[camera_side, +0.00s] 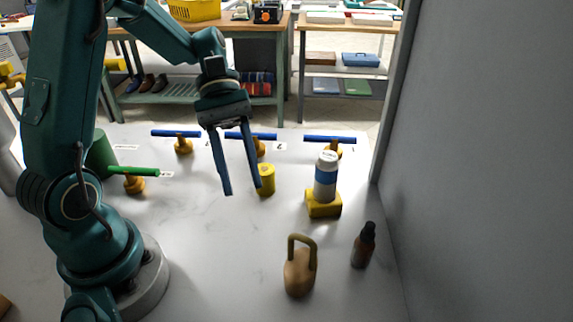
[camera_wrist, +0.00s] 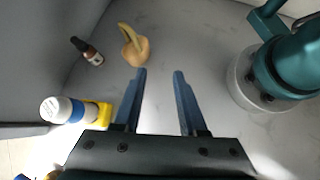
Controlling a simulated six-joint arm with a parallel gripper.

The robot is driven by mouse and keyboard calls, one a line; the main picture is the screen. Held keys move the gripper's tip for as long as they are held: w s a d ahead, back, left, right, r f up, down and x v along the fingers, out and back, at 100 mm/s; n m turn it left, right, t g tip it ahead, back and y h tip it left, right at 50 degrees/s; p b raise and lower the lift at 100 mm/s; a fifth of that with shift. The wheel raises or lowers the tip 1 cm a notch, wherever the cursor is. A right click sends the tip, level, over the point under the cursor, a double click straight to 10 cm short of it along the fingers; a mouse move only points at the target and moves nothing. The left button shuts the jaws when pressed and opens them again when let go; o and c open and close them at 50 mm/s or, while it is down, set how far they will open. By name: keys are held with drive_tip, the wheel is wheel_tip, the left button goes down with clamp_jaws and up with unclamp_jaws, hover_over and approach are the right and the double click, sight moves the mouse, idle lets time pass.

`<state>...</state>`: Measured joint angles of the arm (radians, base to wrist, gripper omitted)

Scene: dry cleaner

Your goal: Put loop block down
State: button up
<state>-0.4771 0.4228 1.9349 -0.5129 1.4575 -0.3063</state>
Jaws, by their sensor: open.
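The loop block (camera_side: 300,273) is a tan, rounded block with an olive loop handle on top. It stands upright on the white table near the front, left of a dark bottle. In the wrist view the loop block (camera_wrist: 135,48) lies beyond my fingertips, slightly to the left. My gripper (camera_side: 243,190) is open and empty, above the table and up and left of the loop block in the side view. Its two blue fingers (camera_wrist: 160,72) are spread wide in the wrist view with bare table between them.
A white bottle (camera_side: 326,175) stands on a yellow block (camera_side: 323,205). A yellow cylinder (camera_side: 266,180) stands behind my fingers. Several blue-barred stands line the back. The table's front middle is clear.

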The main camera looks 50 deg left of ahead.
drive_tip(key=s+r+m+t+y, duration=0.4)
drive_tip(key=m+t+y, duration=0.4)
drive_tip(key=m, duration=0.3)
drive_tip(key=shift+s+a+m+t+y, duration=0.3)
drive_tip(key=shift+s+a+m+t, duration=0.1)
drive_tip(key=shift+s, duration=0.35)
